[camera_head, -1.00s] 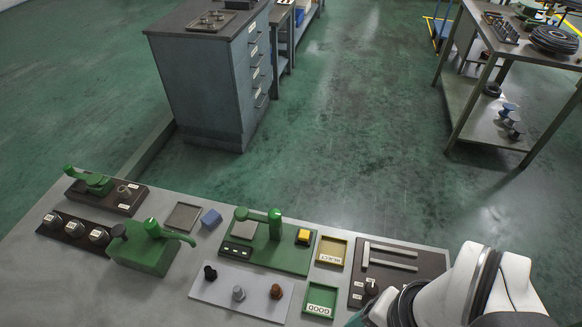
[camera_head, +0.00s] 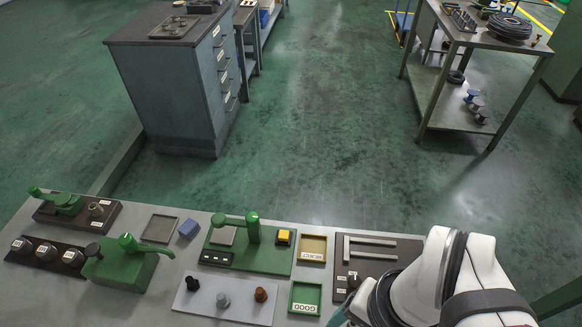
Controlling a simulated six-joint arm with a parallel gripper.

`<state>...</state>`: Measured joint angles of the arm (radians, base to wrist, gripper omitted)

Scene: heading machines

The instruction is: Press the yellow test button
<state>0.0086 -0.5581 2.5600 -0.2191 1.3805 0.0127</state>
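My white arm shows at the lower right, to the right of and nearer than the button. My gripper is not visible; it is below or outside the frame. Nothing touches the button in this view.
A REJECT tray (camera_head: 325,243) and a GOOD tray (camera_head: 318,305) lie right of the fixture. A grey plate (camera_head: 240,309) with several small parts lies in front. A dark board (camera_head: 408,243) with bars is at right; green presses (camera_head: 118,268) stand at left.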

